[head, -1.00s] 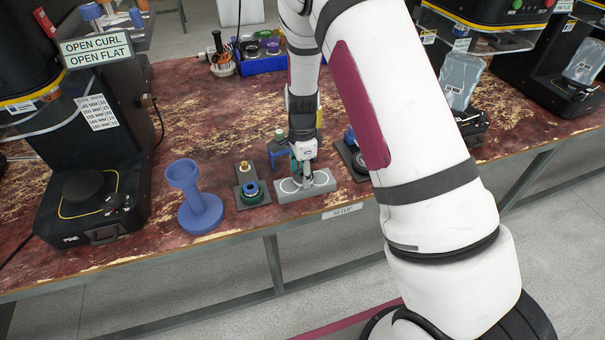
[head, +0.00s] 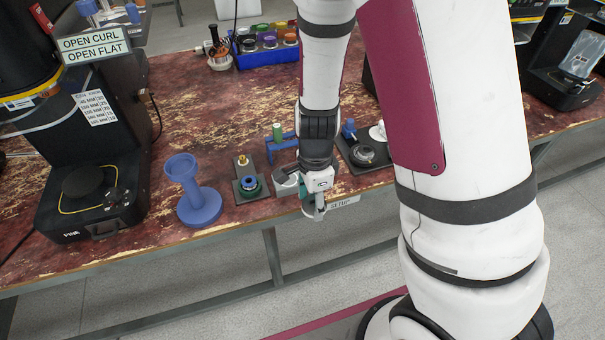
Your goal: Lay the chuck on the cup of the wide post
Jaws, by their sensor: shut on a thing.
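My gripper (head: 317,205) is low at the table's front edge, close to the SETUP label. It is shut on a grey piece, which I take to be the chuck (head: 286,183). Part of that piece shows left of the jaws; the rest is hidden by my gripper, so its full shape and its clearance from the table cannot be told. A blue post with a wide round base stands upright to the left; I take it as the wide post (head: 201,207). The cup (head: 182,166) on its top is open and looks empty. My gripper is well to its right.
A blue bracket (head: 280,150) stands behind my gripper. Another dark plate (head: 365,158) carries round parts at right. A black machine (head: 95,160) stands left of the post. A blue bin (head: 268,55) is at the back.

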